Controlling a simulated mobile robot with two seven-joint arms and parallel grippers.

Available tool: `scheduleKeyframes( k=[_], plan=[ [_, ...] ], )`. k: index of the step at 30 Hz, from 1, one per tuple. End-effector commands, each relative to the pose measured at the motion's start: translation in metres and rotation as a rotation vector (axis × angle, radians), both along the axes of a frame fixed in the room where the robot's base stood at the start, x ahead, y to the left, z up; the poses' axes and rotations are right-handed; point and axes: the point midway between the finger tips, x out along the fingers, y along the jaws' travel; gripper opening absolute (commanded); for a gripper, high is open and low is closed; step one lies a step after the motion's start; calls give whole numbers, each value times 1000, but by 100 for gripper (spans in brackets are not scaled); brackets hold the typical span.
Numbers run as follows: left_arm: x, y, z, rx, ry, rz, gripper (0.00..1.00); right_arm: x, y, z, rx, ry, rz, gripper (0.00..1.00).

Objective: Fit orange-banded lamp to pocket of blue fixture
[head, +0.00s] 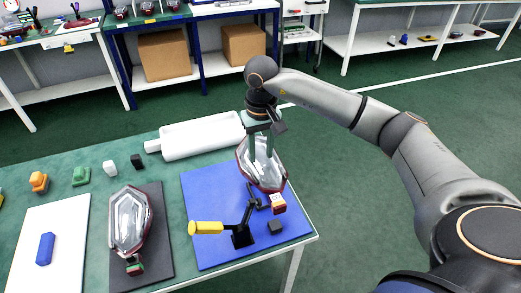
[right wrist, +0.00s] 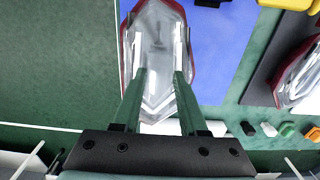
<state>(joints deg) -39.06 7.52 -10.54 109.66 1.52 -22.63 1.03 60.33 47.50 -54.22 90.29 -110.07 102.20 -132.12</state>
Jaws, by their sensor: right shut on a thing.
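My right gripper (head: 262,155) is shut on a clear lamp with a dark red rim (head: 262,172), with its green fingers on either side of the clear body. The lamp is tilted over the back right part of the blue fixture board (head: 205,245); I cannot tell whether it touches. A small red block with a pale face (head: 278,203) shows at its lower end; an orange band is not clear. The right wrist view shows the held lamp (right wrist: 158,50) between the fingers (right wrist: 158,88). The fixture bears a black clamp with a yellow handle (head: 206,228). My left gripper is out of view.
A second lamp (head: 130,222) with a green-marked end lies on a dark mat (head: 162,262). A white holder (head: 200,138) lies behind. A blue block (head: 45,248) sits on a white board (head: 72,215). Small orange (head: 39,181), green (head: 81,175) and white (head: 110,168) pieces stand at the back left.

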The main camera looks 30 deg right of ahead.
Motion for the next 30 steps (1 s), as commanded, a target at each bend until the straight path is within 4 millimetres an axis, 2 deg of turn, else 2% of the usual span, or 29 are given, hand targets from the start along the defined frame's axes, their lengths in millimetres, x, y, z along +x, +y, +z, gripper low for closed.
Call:
scheduleKeyframes(
  k=[9,15,30],
  plan=[
    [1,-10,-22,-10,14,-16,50,0,0,-32,0,0,0,0],
    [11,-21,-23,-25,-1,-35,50,0,0,-50,1,-1,0,0],
    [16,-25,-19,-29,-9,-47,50,0,0,-53,1,-1,0,0]
  ],
)
